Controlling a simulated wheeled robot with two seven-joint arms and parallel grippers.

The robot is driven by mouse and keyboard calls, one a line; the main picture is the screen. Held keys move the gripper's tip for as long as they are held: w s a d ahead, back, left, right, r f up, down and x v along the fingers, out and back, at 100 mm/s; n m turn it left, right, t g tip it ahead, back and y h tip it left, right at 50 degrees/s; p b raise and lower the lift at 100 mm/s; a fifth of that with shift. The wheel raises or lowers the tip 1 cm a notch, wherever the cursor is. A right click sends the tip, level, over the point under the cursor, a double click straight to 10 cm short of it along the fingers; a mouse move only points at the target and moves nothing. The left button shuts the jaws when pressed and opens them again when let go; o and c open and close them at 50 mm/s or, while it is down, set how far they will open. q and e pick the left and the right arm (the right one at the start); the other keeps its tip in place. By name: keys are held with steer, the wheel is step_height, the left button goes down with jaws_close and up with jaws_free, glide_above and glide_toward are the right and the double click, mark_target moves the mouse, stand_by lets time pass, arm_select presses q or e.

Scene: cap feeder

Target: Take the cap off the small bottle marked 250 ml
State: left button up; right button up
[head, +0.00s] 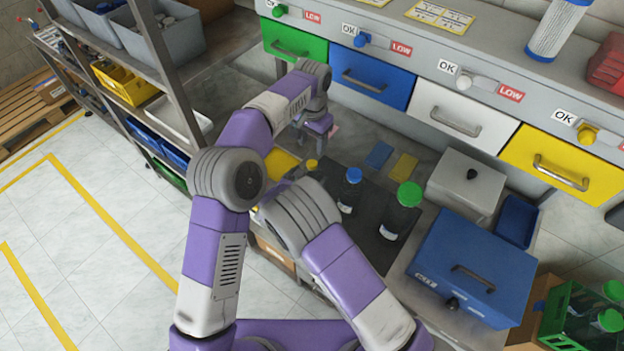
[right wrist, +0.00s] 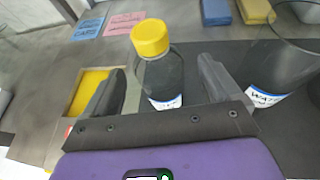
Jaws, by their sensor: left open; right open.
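A small bottle with a yellow cap (right wrist: 151,38) stands upright between the spread fingers of my right gripper (right wrist: 162,68) in the right wrist view. The cap is on, above the fingertips. In the head view the same yellow cap (head: 311,164) shows just past my right arm, which hides most of that bottle and gripper. The bottle's label is partly covered, and I cannot read a volume on it. My left gripper (head: 314,136) is open above the back of the bench, behind the bottles, apart from the yellow-capped bottle.
A blue-capped bottle (head: 349,190) and a larger green-capped bottle (head: 402,210) stand to the right on the dark mat. Blue (head: 379,155) and yellow (head: 403,167) pads lie behind. A grey lidded box (head: 462,180) and a blue case (head: 470,262) fill the right side.

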arm_select(q)
steer(key=shift+w+f, duration=0.15)
steer(key=shift+w, duration=0.1)
arm_select(e)
steer(key=x, duration=0.4)
steer(key=shift+f, duration=0.15)
arm_select(q)
steer(key=shift+s, duration=0.1)
arm_select(e)
steer(key=shift+w+d, duration=0.15)
steer(key=shift+w, duration=0.2)
steer(key=shift+f, duration=0.1)
